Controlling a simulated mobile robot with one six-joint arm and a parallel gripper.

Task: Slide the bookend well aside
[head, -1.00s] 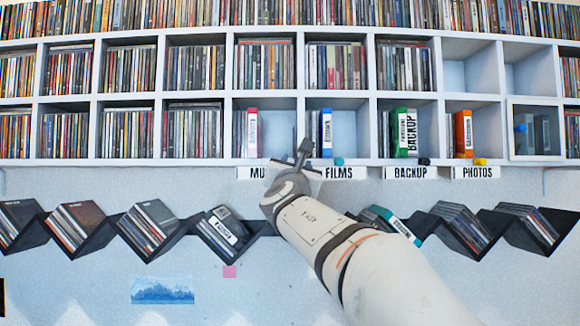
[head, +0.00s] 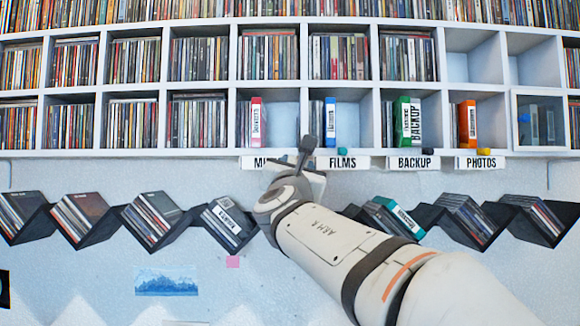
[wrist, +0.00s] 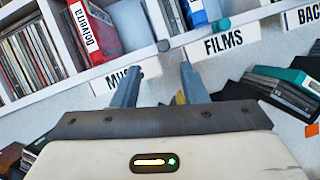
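No part is clearly recognisable as a bookend. Small knobs sit at the lower shelf's front edge: a grey one (wrist: 163,45) between the MUSIC and FILMS labels, a teal one (head: 343,152) above FILMS, which also shows in the wrist view (wrist: 222,24), a dark one (head: 428,151) and a yellow one (head: 483,151). My gripper (head: 308,145) is in front of the shelf edge, between the MUSIC and FILMS labels. In the wrist view its fingers (wrist: 160,72) are apart with nothing held between them. The grey knob lies just beyond the fingertips; touching cannot be told.
A red case (head: 256,125) and a blue case (head: 330,125) stand in neighbouring cells, with bare space on their right. Green (head: 402,122) and orange (head: 467,125) cases stand further right. A dark zigzag rack (head: 250,235) of discs runs below, partly behind my arm.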

